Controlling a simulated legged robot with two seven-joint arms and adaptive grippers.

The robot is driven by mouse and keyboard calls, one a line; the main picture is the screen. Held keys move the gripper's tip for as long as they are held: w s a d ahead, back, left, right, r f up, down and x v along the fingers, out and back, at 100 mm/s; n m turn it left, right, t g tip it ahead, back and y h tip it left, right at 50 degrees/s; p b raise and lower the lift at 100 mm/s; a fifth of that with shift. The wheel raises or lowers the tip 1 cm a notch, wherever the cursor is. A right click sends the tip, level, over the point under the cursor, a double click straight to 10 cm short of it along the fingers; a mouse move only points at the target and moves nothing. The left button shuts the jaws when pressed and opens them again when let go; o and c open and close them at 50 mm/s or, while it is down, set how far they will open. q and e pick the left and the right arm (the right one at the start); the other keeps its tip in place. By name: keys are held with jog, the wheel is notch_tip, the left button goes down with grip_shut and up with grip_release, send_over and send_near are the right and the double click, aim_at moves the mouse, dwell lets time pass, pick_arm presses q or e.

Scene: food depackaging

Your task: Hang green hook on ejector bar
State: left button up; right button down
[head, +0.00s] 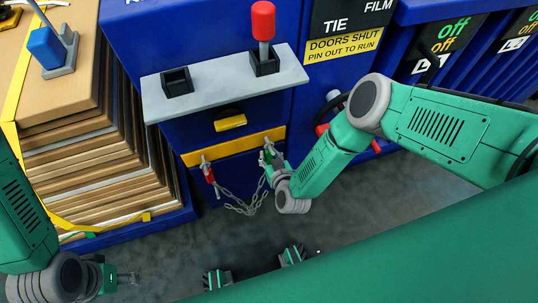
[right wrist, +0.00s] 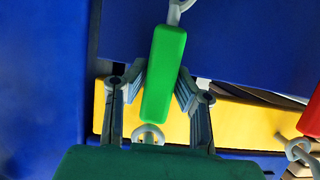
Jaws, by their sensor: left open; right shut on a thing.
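The green hook (right wrist: 163,75) has a green block body with pale metal loops at both ends. My right gripper (right wrist: 160,90) is shut on its body, one finger on each side. In the head view the green hook (head: 267,155) is at the right part of the yellow ejector bar (head: 232,148). The bar (right wrist: 235,122) shows behind the hook in the right wrist view; whether the hook touches it I cannot tell. A red hook (head: 209,174) is at the bar's left part. A chain (head: 240,207) sags below the hooks. My left gripper (head: 127,279) is open and empty, low at the left.
A grey shelf (head: 215,90) juts out above the bar, with a black socket (head: 177,82) and a red-handled pin (head: 263,25). A stack of boards (head: 75,165) stands at the left.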

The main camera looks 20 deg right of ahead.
jog(key=shift+f, duration=0.25)
jog(key=c, duration=1.3)
grip_release()
jog(key=v, duration=1.2)
